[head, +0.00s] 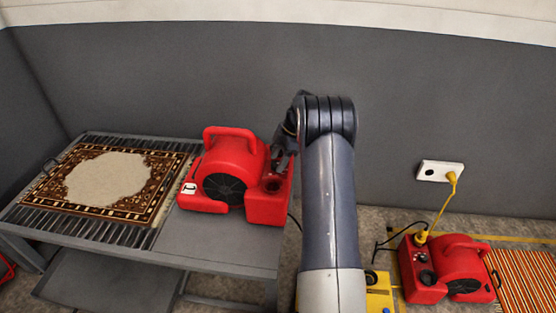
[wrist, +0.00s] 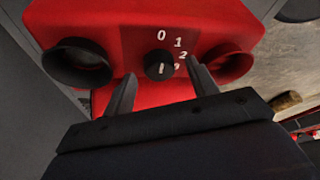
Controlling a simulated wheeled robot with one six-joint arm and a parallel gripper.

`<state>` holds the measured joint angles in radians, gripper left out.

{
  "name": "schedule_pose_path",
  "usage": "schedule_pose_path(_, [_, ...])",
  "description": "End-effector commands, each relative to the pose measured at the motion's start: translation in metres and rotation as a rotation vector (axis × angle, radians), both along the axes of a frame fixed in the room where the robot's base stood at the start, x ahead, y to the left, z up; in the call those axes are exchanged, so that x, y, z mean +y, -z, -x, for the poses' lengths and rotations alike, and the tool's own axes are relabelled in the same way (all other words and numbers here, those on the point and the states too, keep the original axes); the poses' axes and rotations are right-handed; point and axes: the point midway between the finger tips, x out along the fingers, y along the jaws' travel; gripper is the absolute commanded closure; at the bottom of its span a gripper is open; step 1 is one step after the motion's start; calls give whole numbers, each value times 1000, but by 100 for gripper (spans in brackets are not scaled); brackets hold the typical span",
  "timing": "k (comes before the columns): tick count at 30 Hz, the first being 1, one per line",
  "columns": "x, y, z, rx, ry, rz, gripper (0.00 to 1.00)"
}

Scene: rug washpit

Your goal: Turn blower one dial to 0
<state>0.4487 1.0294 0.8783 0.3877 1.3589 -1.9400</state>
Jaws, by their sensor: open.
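A red blower (head: 236,170) with a carry handle and a dark round grille stands at the right end of the grey table, a white label on its left side. Its red end panel (wrist: 100,20) fills the top of the wrist view. A black dial (wrist: 158,65) sits on it, with white numbers 0, 1 and 2 above and to the right. Lower marks are partly hidden. I cannot tell where the dial points. My gripper (wrist: 160,74) is open, its fingers on the left and right of the dial; I cannot tell whether they touch it. The arm hides part of that end in the head view.
A patterned rug (head: 105,185) lies on the grey slatted table (head: 225,249). A second red blower (head: 455,270) stands on the floor at the right, its yellow plug in a white wall socket (head: 440,173).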

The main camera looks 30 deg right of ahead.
Motion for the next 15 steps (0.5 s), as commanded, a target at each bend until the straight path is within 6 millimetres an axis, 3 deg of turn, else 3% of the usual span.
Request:
schedule_pose_path(9, [-24,-60,4,-2,1,2,45])
schedule_pose_path(15, [-35,-86,6,-3,1,1,45])
